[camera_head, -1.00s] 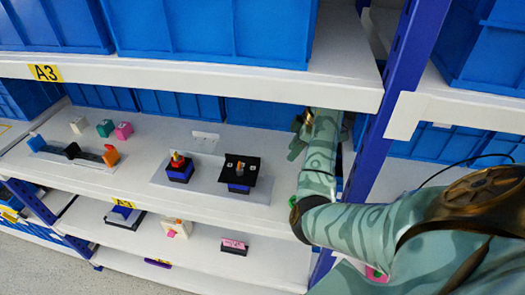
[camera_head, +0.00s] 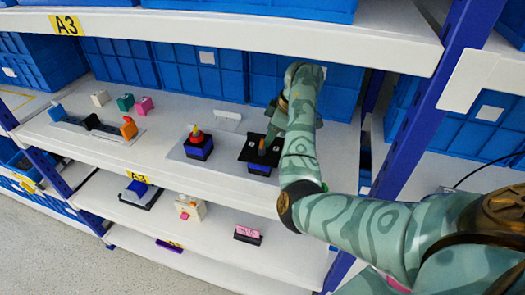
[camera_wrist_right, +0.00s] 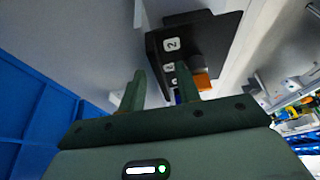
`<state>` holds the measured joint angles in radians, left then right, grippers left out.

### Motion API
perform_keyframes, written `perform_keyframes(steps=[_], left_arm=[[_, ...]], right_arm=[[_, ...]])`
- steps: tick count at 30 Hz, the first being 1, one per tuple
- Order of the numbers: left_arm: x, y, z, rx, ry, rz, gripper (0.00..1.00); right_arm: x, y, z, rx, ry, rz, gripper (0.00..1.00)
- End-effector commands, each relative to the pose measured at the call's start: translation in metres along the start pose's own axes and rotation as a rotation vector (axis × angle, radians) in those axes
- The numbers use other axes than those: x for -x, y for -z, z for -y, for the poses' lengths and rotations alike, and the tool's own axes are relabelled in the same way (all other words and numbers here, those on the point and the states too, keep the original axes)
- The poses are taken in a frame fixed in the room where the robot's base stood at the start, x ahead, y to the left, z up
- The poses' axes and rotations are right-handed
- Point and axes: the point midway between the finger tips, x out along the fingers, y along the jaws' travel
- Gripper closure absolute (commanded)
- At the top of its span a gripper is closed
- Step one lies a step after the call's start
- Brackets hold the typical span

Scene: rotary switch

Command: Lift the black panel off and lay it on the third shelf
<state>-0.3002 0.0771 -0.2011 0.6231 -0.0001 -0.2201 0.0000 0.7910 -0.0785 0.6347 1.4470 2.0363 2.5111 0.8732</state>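The black panel (camera_head: 246,156) sits on a blue-and-black block (camera_head: 259,168) on the upper open shelf. An upright knob (camera_head: 262,147) sticks up from it. In the right wrist view the black panel (camera_wrist_right: 222,32) shows white number labels, and its knob has an orange part (camera_wrist_right: 203,82). My right gripper (camera_head: 273,131) is just above and behind the panel's right side. In the wrist view my right gripper (camera_wrist_right: 160,85) is open and nothing is between its fingers. One finger overlaps the panel's edge near the knob; contact cannot be told. My left gripper is not in view.
A similar block with a red and yellow knob (camera_head: 197,139) stands left of the panel. Small coloured blocks (camera_head: 123,102) and a slider strip (camera_head: 92,123) sit further left. The lower shelf (camera_head: 215,235) holds several items with bare gaps. A blue upright (camera_head: 420,100) stands at right.

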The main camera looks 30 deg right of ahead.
Motion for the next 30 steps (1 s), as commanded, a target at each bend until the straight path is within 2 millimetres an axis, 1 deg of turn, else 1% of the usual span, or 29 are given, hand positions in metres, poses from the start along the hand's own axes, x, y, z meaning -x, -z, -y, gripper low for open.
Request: perform_keyframes(steps=[6,7,10,11,23,30], left_arm=[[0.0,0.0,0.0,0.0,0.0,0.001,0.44],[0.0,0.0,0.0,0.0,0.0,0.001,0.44],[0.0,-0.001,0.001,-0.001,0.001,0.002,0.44],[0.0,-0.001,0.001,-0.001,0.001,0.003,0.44],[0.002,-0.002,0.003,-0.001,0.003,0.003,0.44],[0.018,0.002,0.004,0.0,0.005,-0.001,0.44]], right_arm=[[-0.001,0.0,0.0,-0.001,-0.002,0.0,0.67],[-0.001,0.0,0.0,-0.001,-0.002,0.0,0.7],[-0.001,0.0,0.0,-0.001,-0.002,0.0,0.98],[-0.001,0.0,0.0,-0.001,-0.002,0.0,1.0],[0.002,0.002,0.0,0.0,-0.001,-0.001,1.0],[0.021,0.014,0.0,0.001,-0.002,-0.003,1.0]])
